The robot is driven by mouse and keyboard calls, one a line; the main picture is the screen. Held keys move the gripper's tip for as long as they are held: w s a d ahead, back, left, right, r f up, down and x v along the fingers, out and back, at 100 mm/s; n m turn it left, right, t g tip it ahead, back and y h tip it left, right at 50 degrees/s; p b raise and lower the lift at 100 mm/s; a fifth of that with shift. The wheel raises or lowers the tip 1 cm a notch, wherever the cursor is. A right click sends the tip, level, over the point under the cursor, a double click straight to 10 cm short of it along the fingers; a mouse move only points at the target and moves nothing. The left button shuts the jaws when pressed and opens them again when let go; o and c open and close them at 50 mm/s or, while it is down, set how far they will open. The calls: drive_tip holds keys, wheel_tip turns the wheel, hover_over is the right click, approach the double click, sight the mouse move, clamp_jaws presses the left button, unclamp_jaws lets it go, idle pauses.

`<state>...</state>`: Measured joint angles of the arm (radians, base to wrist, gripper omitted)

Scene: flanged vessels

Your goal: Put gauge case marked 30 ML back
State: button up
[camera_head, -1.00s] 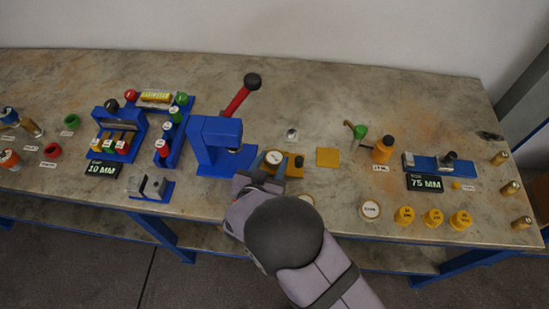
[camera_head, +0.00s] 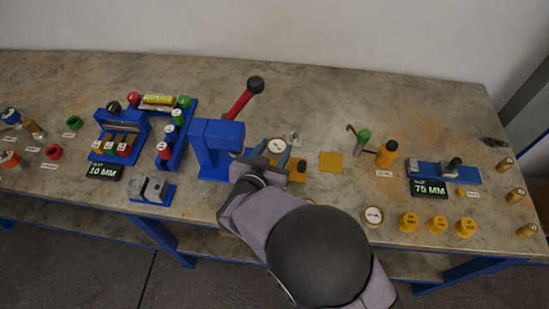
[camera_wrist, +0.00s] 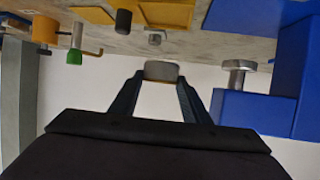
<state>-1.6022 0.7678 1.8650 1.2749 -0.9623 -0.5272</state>
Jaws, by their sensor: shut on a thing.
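My gripper (camera_head: 270,153) is shut on a round gauge case (camera_head: 277,146) with a white face and a gold rim. Its print is too small to read. In the wrist view the case (camera_wrist: 161,71) shows as a grey disc between the two fingertips of my gripper (camera_wrist: 160,82). It appears held clear of the yellow fixture (camera_head: 296,173), which has a black knob and stands beside the blue press (camera_head: 217,146). A second white-faced round case (camera_head: 373,215) lies near the bench's front edge, with lettering I cannot read.
The press has a red lever (camera_head: 239,103), and its metal ram (camera_wrist: 237,75) is close on the right in the wrist view. Several yellow caps (camera_head: 437,223) line the front edge.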

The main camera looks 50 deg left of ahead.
drive_tip(key=shift+r, duration=1.25)
drive_tip(key=shift+f+b, duration=0.2)
drive_tip(key=shift+b, duration=0.1)
drive_tip(key=shift+w+b, duration=0.2)
drive_tip(key=shift+b, duration=0.45)
drive_tip(key=w+d+f+m+t+h+b, duration=0.15)
drive_tip(key=d+m+h, duration=0.35)
drive_tip(key=d, duration=0.5)
drive_tip(key=w+d+r+m+t+h, duration=0.15)
drive_tip(key=d+m+h, duration=0.3)
drive_tip(key=d, duration=0.65)
drive_tip(key=shift+n+g+h, duration=0.25)
drive_tip(key=shift+g, duration=0.15)
drive_tip(key=shift+w+a+f+p, duration=0.1)
drive_tip(key=shift+f+p, duration=0.05)
drive_tip(key=shift+f, duration=1.7)
drive_tip(key=shift+w+a+f+p, duration=0.1)
drive_tip(key=shift+f, duration=1.7)
drive_tip(key=shift+w+a+f+p, duration=0.1)
drive_tip(key=shift+f+p, duration=0.05)
drive_tip(key=shift+f, duration=1.7)
